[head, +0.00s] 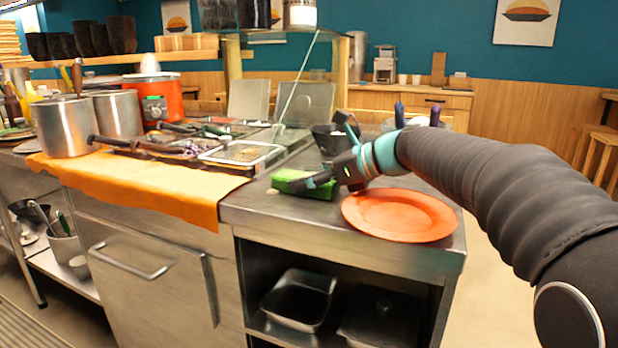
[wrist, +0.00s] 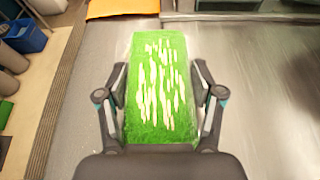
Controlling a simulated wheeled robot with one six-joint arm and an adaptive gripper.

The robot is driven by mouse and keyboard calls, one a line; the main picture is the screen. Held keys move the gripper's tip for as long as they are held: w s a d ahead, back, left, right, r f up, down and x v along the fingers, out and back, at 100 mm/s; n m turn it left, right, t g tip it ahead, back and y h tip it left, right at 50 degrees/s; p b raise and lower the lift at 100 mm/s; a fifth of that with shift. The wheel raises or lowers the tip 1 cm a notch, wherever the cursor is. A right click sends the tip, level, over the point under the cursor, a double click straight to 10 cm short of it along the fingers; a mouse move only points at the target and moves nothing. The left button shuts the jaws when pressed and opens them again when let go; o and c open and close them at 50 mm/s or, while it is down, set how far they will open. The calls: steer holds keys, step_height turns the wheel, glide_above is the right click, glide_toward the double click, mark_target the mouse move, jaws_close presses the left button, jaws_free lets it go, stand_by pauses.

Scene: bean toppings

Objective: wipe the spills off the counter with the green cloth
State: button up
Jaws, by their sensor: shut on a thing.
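The green cloth (head: 306,184) is a thick block-like pad on the steel counter (head: 268,208), left of the orange plate. In the wrist view the green cloth (wrist: 155,118) lies between my fingers, with several pale streaks on its upper face. My gripper (head: 322,182) is shut on it from both sides; the two fingers (wrist: 159,110) also show in the wrist view. A small pale spot (head: 274,191) shows at the cloth's left end on the counter. Any spill under the cloth is hidden.
An orange plate (head: 400,214) sits close right of my gripper near the counter's front edge. An orange cloth (head: 135,182) covers the counter to the left. Topping trays (head: 243,153) and metal pots (head: 62,126) stand behind it. A dark container (head: 330,138) is behind my gripper.

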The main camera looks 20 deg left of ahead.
step_height(320, 180, up, 3)
steer(key=p, duration=0.3)
steer(key=shift+r, duration=2.5)
